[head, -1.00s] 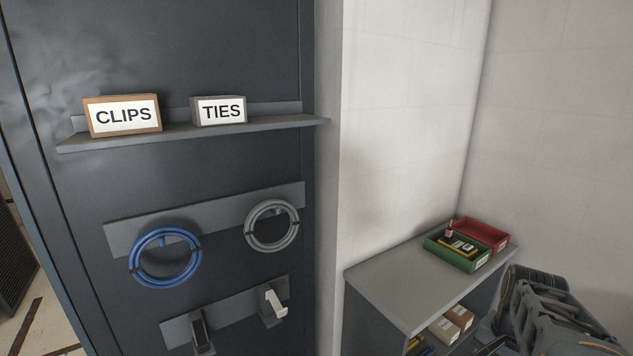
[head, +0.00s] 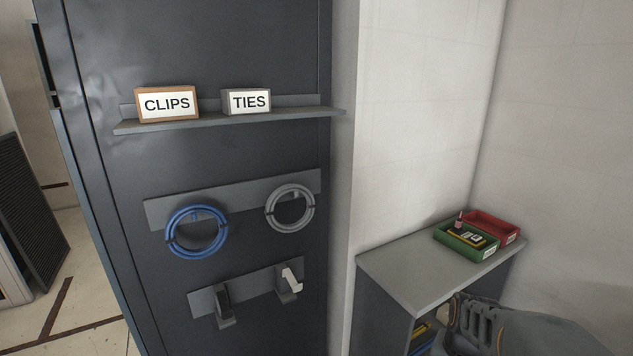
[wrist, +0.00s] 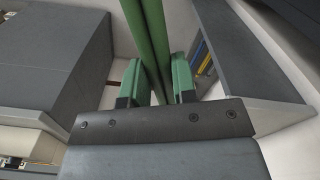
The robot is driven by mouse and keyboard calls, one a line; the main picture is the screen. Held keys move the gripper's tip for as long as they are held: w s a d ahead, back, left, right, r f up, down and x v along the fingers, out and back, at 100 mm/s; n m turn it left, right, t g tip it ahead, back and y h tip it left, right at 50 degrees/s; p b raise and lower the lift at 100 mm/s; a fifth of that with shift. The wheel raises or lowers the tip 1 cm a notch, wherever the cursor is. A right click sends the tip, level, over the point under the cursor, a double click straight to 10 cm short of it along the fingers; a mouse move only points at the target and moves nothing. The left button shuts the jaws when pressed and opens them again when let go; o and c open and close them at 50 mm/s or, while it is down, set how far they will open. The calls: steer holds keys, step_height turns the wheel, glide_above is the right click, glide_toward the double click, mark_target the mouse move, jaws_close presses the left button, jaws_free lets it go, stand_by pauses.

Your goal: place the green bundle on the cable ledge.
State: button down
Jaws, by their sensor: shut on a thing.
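The green bundle (wrist: 148,35) shows in the wrist view as long green strands running up out of the top of the picture. My gripper (wrist: 157,80) is shut on it, with the strands between the two fingers. The bundle's far end is out of the picture, and the bundle does not show in the head view. A narrow grey ledge (head: 205,122) is fixed across the dark rack panel in the head view. It carries a CLIPS box (head: 167,104) and a TIES box (head: 246,102), with a short bare stretch at its right end.
Below the ledge hang a blue coil (head: 196,249) and a grey coil (head: 290,226), above two small holders. A low grey cabinet (head: 415,270) stands at the right with a green tray (head: 467,252) and a red tray (head: 505,228). A white wall is behind it.

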steer(key=w+a+f+n, duration=0.4)
steer(key=w+a+f, duration=0.1)
steer(key=f, duration=0.3)
steer(key=w+a+f+n+p, duration=0.1)
steer(key=w+a+f+n, duration=0.3)
steer(key=f, duration=0.5)
steer(key=shift+w+a+f, duration=0.15)
steer(key=shift+w+a, duration=0.8)
steer(key=shift+a, duration=0.2)
